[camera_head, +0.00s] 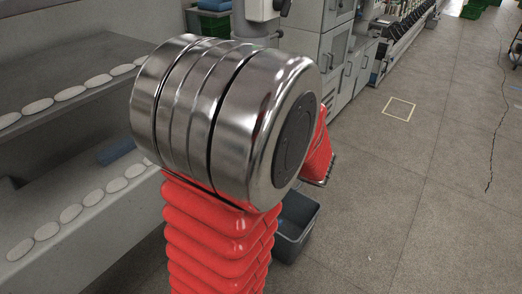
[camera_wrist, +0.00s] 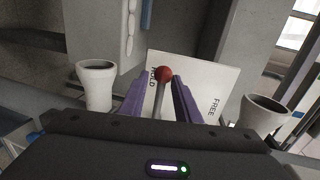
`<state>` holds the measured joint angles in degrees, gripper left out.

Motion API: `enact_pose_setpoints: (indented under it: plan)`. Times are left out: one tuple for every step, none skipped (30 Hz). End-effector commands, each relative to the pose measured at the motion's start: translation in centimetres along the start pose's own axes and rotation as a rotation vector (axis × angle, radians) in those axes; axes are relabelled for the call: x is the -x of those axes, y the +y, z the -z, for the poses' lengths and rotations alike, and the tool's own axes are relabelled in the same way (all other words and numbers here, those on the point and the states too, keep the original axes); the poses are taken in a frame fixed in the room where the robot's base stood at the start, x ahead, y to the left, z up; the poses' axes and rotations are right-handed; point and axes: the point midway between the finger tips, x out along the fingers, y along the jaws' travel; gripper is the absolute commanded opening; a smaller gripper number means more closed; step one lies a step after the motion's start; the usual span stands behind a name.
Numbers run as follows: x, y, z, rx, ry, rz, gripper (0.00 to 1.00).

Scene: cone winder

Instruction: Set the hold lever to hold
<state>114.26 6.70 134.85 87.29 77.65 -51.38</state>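The hold lever (camera_wrist: 160,98) shows in the wrist view as a thin metal stem with a red ball knob (camera_wrist: 163,74). It stands in front of a white plate (camera_wrist: 205,80) marked HOLD at the left and FREE at the lower right. The knob overlaps the edge of the HOLD lettering. My gripper (camera_wrist: 159,79) has its two purple fingers on either side of the stem, with visible gaps, so it looks open. Whether either finger touches the stem is not clear. The lever and gripper cannot be made out in the head view, where my arm fills the middle.
White cone-shaped parts stand left (camera_wrist: 97,88) and right (camera_wrist: 262,113) of my gripper. In the head view, a grey shelf (camera_head: 60,125) with white oval pieces is at left. A dark bin (camera_head: 296,225) stands on the floor. Open floor (camera_head: 420,210) lies at right.

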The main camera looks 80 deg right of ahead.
Motion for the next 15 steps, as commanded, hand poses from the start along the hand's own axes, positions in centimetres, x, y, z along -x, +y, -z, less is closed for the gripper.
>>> enact_pose_setpoints:
  plan:
    - [0.7, 0.0, 0.1, 0.000, 0.003, 0.000, 0.30]
    - [1.1, 0.0, 0.1, 0.000, 0.004, 0.000, 0.30]
    - [1.6, 0.0, 0.1, 0.000, 0.005, 0.000, 0.30]
    - [1.9, 0.0, 0.1, 0.000, 0.005, 0.000, 0.30]
    - [2.3, 0.0, 0.1, 0.000, 0.004, 0.000, 0.30]
    - [2.8, 0.0, 0.1, 0.000, 0.004, 0.000, 0.30]
    - [3.2, 0.0, 0.1, 0.000, 0.005, 0.000, 0.30]
    - [3.5, 0.1, 0.1, -0.001, 0.005, -0.001, 0.30]
    - [4.0, 0.1, 0.1, -0.001, 0.003, -0.001, 0.30]
    - [4.4, 0.1, 0.1, -0.001, 0.004, 0.000, 0.30]
    - [4.8, 0.1, 0.1, -0.002, 0.005, 0.000, 0.30]
    - [5.3, 0.1, 0.1, -0.001, 0.004, -0.001, 0.30]
    - [5.6, 0.1, 0.1, -0.002, 0.004, -0.001, 0.30]
    - [6.0, 0.1, 0.1, -0.002, 0.004, 0.000, 0.30]
    - [6.5, 0.1, 0.1, -0.002, 0.004, -0.001, 0.30]
